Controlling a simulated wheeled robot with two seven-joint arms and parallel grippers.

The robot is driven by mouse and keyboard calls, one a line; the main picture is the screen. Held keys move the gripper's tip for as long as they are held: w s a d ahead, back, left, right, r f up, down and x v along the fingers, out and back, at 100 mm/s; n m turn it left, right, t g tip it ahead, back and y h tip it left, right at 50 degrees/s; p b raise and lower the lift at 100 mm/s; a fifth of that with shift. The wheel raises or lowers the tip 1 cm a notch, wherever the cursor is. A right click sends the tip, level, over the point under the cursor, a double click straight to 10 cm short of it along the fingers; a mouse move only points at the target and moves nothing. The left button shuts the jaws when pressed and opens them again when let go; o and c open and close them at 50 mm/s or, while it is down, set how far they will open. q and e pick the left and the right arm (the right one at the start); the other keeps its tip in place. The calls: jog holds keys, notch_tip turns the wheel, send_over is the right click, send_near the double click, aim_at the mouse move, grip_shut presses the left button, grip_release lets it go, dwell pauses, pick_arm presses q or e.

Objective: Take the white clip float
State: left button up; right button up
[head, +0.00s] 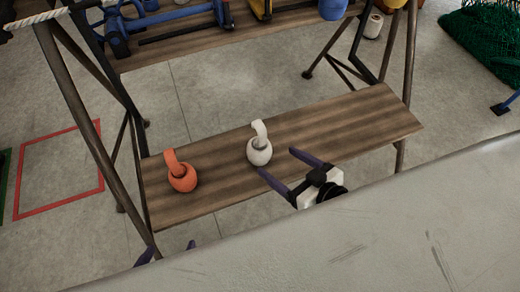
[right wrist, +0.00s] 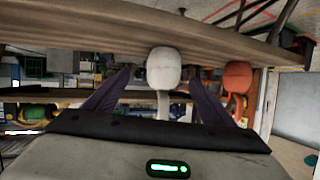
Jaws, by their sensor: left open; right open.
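The white clip float (head: 259,152), a round body with a hooked clip on top, stands on the lower wooden shelf (head: 330,128). My right gripper (head: 277,162) is open just to the right of it, with its fingers pointing towards it. In the right wrist view, which looks upside down, the white clip float (right wrist: 163,68) appears between the spread fingers, with nothing gripped. My left gripper (head: 168,252) is low at the left, below the shelf's front edge; only its dark fingertips show, apart, and the rest is hidden by the grey surface.
An orange clip float (head: 183,178) stands on the same shelf to the left; it also shows in the right wrist view (right wrist: 237,78). A grey scuffed surface (head: 400,220) fills the foreground. Metal legs (head: 85,120) frame the shelf's left side. An upper shelf (head: 180,50) holds blue gear.

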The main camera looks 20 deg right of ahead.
aim_at(269, 156)
jog(key=x, duration=0.9)
jog(key=shift+w+a, duration=0.2)
jog(key=shift+a, duration=0.3)
pick_arm(q)
jog(key=shift+w, duration=0.35)
